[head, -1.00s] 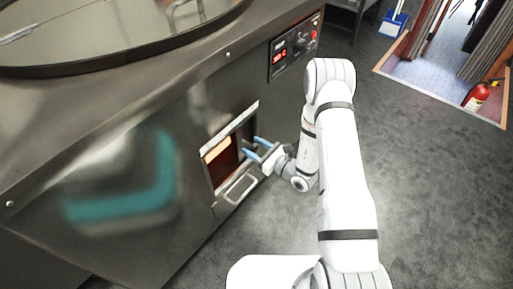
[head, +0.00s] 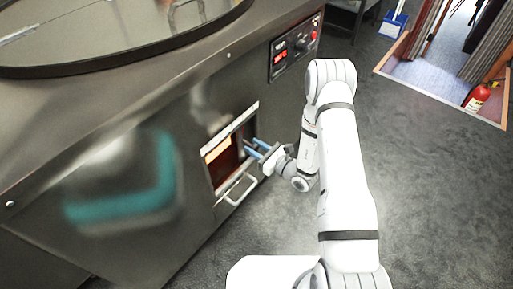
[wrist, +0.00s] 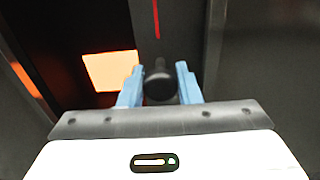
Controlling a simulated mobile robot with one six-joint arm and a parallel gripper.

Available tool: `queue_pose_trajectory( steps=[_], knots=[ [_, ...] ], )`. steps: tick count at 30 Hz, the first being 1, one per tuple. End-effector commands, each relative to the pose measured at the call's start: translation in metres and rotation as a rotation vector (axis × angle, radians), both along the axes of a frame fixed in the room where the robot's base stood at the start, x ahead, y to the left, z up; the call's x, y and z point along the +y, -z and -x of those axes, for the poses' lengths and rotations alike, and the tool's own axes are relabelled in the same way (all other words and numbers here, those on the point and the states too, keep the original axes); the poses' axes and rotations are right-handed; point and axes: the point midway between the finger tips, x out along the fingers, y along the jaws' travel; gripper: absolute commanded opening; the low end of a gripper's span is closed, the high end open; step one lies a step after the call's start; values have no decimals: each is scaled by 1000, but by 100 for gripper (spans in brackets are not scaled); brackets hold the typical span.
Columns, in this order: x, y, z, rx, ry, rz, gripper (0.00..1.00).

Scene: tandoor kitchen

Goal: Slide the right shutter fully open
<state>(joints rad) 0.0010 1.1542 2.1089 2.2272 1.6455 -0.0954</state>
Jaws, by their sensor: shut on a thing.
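My gripper (head: 256,149) is at the right edge of the glowing opening (head: 221,163) in the steel oven front. In the wrist view its two blue fingers (wrist: 159,84) are shut on a dark round knob (wrist: 160,87). The knob stands in front of a dark panel (wrist: 178,40), which appears to be the right shutter; a thin red line shows on it. Left of the knob, the opening shows a bright orange patch (wrist: 109,71). In the head view the fingers hide the knob and part of the shutter.
A metal bar handle (head: 241,190) sticks out just below the opening. A control panel (head: 294,47) with a red display is at the upper right of the oven front. A fire extinguisher (head: 477,97) stands far right. The grey floor (head: 430,190) beside the oven is clear.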

Motion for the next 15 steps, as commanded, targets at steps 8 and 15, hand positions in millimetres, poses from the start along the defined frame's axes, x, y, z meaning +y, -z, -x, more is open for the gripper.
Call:
queue_pose_trajectory(
  steps=[8, 15],
  knots=[
    [-22, 1, -28, -2, 4, 2, 0],
    [-24, 0, -29, -2, 8, 3, 0]
  ],
)
